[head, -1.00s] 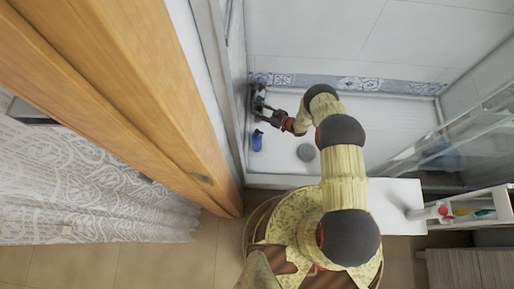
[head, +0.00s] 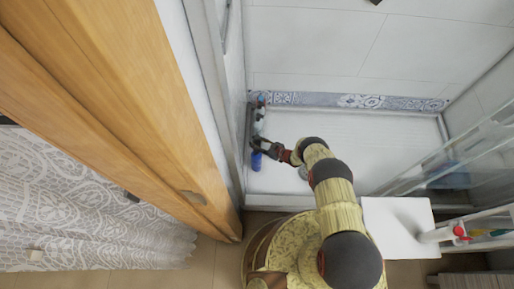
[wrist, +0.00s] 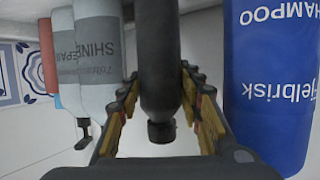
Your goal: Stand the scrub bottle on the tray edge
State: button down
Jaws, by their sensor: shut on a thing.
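My gripper (head: 262,146) is at the left side of the white shower tray (head: 350,150). In the wrist view my gripper (wrist: 163,118) is shut on a dark, slim bottle (wrist: 160,60), which hangs between the yellow-padded fingers; no label shows on it, so I take it to be the scrub bottle. In the head view the held bottle is too small to make out. The tray edge (head: 243,150) runs along the left wall. Whether the held bottle touches it cannot be told.
A blue shampoo bottle (wrist: 270,80) stands close to the right of my fingers in the wrist view, and just in front of my gripper in the head view (head: 256,161). Pale pump bottles (wrist: 97,60) and a reddish one (wrist: 47,55) stand to the left.

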jog(key=shift+f+b, duration=1)
jog(key=shift+f, duration=1)
jog(key=shift+f, duration=0.15)
jog(key=c, duration=1.5)
grip_release()
